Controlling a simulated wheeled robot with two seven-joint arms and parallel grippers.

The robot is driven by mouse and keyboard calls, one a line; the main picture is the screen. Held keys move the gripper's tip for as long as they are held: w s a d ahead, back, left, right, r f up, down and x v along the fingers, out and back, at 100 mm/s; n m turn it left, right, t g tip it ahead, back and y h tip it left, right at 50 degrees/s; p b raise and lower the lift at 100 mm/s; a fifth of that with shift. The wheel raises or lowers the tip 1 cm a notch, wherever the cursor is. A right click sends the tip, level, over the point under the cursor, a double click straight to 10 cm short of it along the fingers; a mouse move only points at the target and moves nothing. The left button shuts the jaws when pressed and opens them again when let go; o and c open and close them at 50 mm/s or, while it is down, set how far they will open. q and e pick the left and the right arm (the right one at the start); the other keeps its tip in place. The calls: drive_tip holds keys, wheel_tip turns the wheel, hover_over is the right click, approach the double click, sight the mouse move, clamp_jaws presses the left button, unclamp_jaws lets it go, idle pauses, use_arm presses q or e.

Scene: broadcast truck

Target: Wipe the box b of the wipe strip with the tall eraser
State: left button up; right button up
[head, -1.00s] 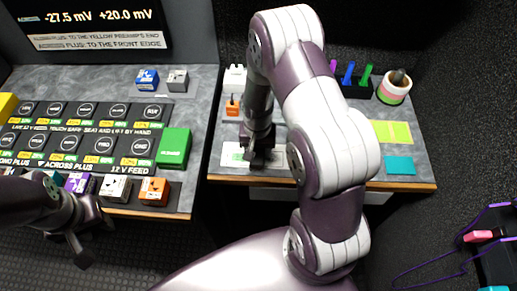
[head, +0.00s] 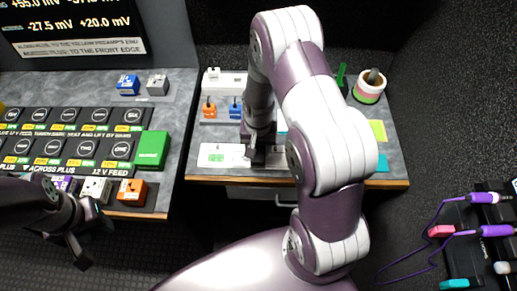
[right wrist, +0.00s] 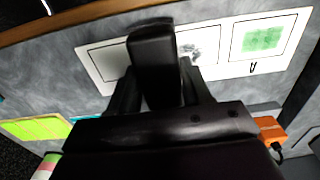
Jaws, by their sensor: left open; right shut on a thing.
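The white wipe strip (right wrist: 107,70) lies near the counter's front edge; it also shows in the head view (head: 210,148). In the right wrist view its box marked A (right wrist: 262,40) holds a green patch. The middle box, apparently box b (right wrist: 206,42), holds grey smudges; its label is hidden. My right gripper (head: 256,160) is shut on a dark block, apparently the tall eraser (right wrist: 152,55). The eraser stands over the strip, covering part of the middle box's left side; contact is unclear. My left gripper (head: 83,250) is open and empty, low at the left.
Orange (head: 209,110) and blue (head: 235,110) blocks stand behind the strip. A ringed cup (head: 370,86), a yellow-green pad (head: 378,130) and a teal pad (head: 377,165) lie to the right. A green block (head: 152,149) sits on the left counter, across a gap.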

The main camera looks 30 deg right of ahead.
sight(258, 148)
drive_tip(key=shift+w+a+r+p, duration=0.1)
drive_tip(key=shift+r+p, duration=0.25)
drive_tip(key=shift+r, duration=0.2)
drive_tip(key=shift+w+a+r+p, duration=0.1)
drive_tip(key=shift+r+p, duration=0.2)
drive_tip(key=shift+r, duration=0.25)
wheel_tip(258, 148, up, 2)
drive_tip(key=shift+s+d+r+p, duration=0.1)
drive_tip(key=shift+s+d+p, duration=0.05)
drive_tip(key=shift+p, duration=0.8)
drive_tip(key=shift+r+p, duration=0.6)
drive_tip(key=shift+r, duration=0.15)
